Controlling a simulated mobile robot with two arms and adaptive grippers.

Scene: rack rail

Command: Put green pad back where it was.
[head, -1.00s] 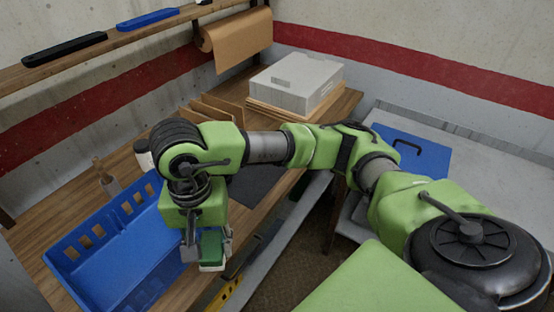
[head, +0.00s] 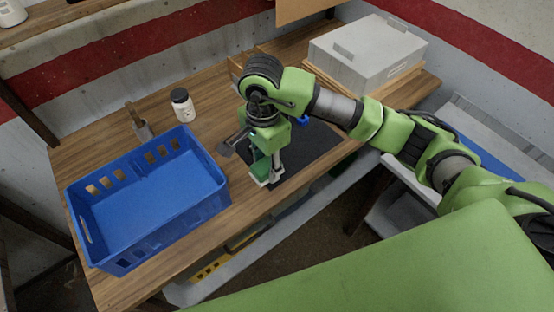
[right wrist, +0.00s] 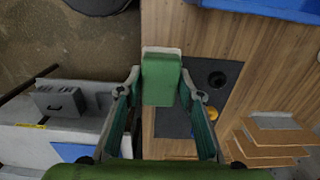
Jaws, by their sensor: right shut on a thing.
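The green pad (head: 261,168), a block with a white layer on one side, is held by my right gripper (head: 257,162). In the right wrist view, the pad (right wrist: 161,78) sits between the two fingers of the gripper (right wrist: 160,92). The gripper points down at the left edge of the dark mat (head: 318,146), right of the blue crate (head: 205,207). I cannot tell whether the pad touches the table. The arm hides part of the mat. My left gripper is not in view.
A white jar (head: 183,106) with a dark lid and a brush-like tool (head: 139,124) stand behind the crate. A grey case (head: 368,52) sits at the back right. In the right wrist view, a black round thing (right wrist: 217,79) and a yellow thing (right wrist: 212,112) show on the mat.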

